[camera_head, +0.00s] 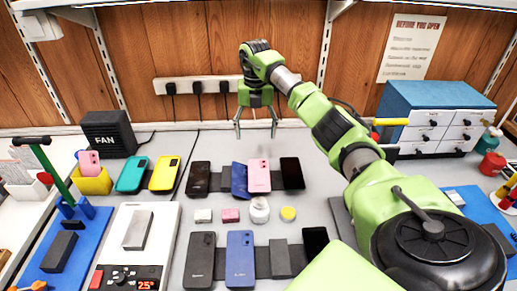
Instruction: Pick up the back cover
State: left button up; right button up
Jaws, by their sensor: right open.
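Several flat phone-shaped pieces lie in two rows on the grey worktop; I cannot tell which one is the back cover. The far row has a black piece (199,180), a blue one (240,178), a pink one (259,176) and another black one (292,173). The near row has a black piece (201,255), a blue one (240,257), a grey one (280,258) and a black one (315,242). My right gripper (256,132) points down, open and empty, behind and above the far row, near the blue and pink pieces. My left gripper is out of view.
Teal (132,174) and yellow (164,173) cases lie left of the rows, near a black fan box (108,135). Small tubs, including a white one (260,211), sit between the rows. A drawer cabinet (437,120) stands at right.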

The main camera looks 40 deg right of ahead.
send_over(258, 162)
jog(key=f, duration=0.4)
jog(key=shift+w+a+f, duration=0.15)
jog(key=shift+w+f, duration=0.05)
jog(key=shift+w, duration=0.1)
jog(key=shift+f, duration=0.45)
jog(key=f, duration=0.1)
jog(key=f+p, duration=0.1)
jog(key=f, duration=0.2)
jog(key=shift+s+f, duration=0.15)
jog(key=shift+s, duration=0.25)
jog(key=shift+f, duration=0.35)
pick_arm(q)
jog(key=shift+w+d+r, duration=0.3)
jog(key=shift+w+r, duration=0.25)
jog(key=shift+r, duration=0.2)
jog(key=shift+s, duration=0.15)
pick_arm(e)
jog(key=shift+f, duration=0.2)
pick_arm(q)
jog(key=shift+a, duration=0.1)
pick_arm(e)
jog(key=c, duration=1)
